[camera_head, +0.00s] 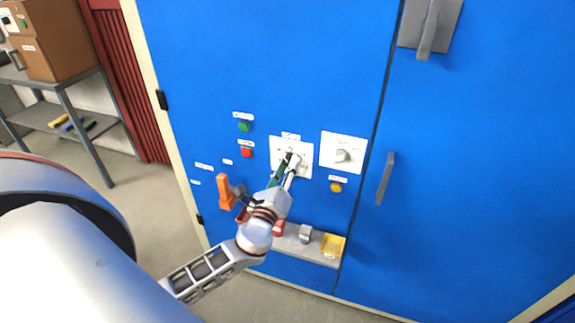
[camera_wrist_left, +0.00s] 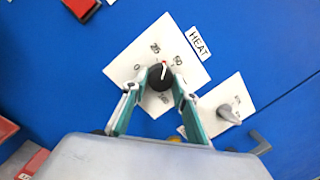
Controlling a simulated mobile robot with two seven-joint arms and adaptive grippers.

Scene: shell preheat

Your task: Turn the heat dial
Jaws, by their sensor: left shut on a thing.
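The heat dial (camera_wrist_left: 159,77) is a black round knob on a white square plate (camera_wrist_left: 143,54) with a HEAT label (camera_wrist_left: 199,42) beside it. Its plate also shows in the head view (camera_head: 304,173). Numbers ring the knob, among them 0 and 25. A small red and white mark at the knob's edge lies between 25 and the number right of it. My left gripper (camera_head: 291,158) has its two green and grey fingers on either side of the knob and is shut on it; it also shows in the wrist view (camera_wrist_left: 154,84). My right gripper is not in view.
A second white plate with a grey knob (camera_head: 342,156) is to the right. Green (camera_head: 243,127), red (camera_head: 246,152) and yellow (camera_head: 336,187) buttons are nearby. An orange handle (camera_head: 225,192) is at left, a shelf with a yellow tray (camera_head: 332,245) below, a door handle (camera_head: 386,178) at right.

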